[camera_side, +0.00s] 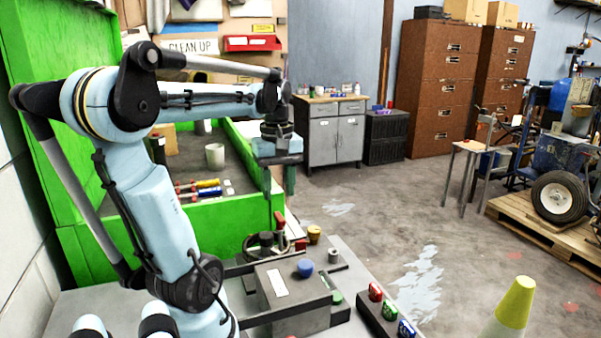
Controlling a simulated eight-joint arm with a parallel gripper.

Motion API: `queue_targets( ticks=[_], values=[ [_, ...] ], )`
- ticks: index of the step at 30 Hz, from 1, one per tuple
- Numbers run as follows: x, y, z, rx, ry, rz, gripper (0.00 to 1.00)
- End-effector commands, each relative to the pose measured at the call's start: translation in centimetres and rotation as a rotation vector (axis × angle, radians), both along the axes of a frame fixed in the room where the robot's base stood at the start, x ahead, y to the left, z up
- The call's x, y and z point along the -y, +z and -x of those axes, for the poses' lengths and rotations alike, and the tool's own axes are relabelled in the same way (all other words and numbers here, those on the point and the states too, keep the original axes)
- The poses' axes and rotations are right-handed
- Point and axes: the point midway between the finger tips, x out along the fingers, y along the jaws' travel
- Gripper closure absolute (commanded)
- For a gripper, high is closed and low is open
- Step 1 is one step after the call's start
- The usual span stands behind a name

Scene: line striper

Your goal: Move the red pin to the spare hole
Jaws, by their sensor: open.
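My gripper (278,181) hangs at the end of my arm, its two dark green fingers pointing down and apart, with nothing seen between them. It is above the machine and in front of the green cabinet. A red piece (375,291) sits on a black block at the lower right, beside a green and a blue one; I cannot tell whether it is the red pin. An upright red handle-like piece (280,220) also stands below and near the gripper. I cannot make out the spare hole.
A grey box (291,297) with a blue knob (305,268) stands in front. A yellow knob (314,234) and a grey cylinder (333,256) are behind it. The green cabinet (165,228) holds tools and a cup. A yellow-topped cone (515,303) is lower right.

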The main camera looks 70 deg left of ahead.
Motion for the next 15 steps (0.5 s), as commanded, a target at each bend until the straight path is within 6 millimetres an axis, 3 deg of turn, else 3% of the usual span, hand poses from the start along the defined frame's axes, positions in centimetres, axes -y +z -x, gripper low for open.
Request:
queue_targets(
  ticks=[15],
  values=[
    [0.0,-5.3,0.0,0.000,-0.002,0.001,0.57]
  ],
)
